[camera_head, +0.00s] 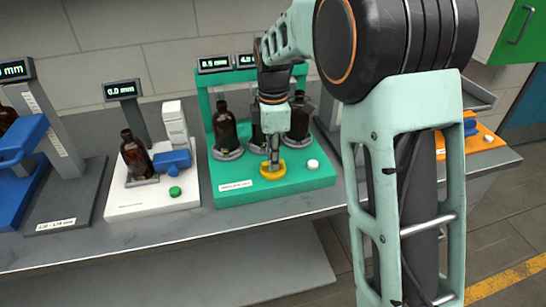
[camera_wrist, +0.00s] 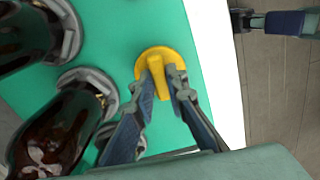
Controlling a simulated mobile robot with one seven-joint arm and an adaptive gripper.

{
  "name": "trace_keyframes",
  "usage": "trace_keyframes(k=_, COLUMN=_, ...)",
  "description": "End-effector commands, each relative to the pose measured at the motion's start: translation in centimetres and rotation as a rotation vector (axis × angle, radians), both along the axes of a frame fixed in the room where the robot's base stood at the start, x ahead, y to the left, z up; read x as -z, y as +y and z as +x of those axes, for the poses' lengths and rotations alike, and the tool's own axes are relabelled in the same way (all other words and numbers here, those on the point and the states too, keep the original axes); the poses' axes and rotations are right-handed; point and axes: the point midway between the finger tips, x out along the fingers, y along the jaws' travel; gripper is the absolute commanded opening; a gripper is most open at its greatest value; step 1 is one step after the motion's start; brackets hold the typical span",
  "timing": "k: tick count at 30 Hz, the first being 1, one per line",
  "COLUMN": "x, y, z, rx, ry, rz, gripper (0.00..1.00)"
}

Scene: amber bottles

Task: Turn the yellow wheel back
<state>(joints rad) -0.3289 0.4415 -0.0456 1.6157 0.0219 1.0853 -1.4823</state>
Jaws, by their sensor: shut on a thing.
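The yellow wheel (camera_head: 273,172) sits near the front of the green station, below the amber bottles. In the wrist view the yellow wheel (camera_wrist: 162,65) is a round disc with a raised bar across it. My gripper (camera_head: 273,165) points down at the wheel from above. In the wrist view my gripper's two fingers (camera_wrist: 165,88) lie on either side of the raised bar and are shut on it. The wheel's far rim shows past the fingertips. My arm hides part of the station's right side in the head view.
Several amber bottles, such as one at the left (camera_head: 226,130), stand in grey holders on the green station (camera_head: 240,193). A white knob (camera_head: 312,164) is right of the wheel. A white station (camera_head: 150,205) with a blue part stands left. The grey bench front is clear.

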Motion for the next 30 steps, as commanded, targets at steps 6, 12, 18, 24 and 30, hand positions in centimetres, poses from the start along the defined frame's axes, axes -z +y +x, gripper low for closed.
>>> trace_keyframes(k=6, x=-0.18, y=0.01, z=0.0, rx=0.161, ry=0.0, rz=0.001, gripper=0.0)
trace_keyframes(k=12, x=-0.2, y=0.02, z=0.04, rx=0.35, ry=-0.001, rz=0.001, gripper=0.0)
trace_keyframes(k=18, x=-0.2, y=0.04, z=0.03, rx=0.539, ry=-0.001, rz=0.001, gripper=0.0)
trace_keyframes(k=24, x=-0.19, y=0.04, z=0.05, rx=0.73, ry=-0.002, rz=0.001, gripper=0.0)
trace_keyframes(k=30, x=-0.17, y=0.05, z=0.07, rx=0.92, ry=-0.002, rz=0.002, gripper=0.0)
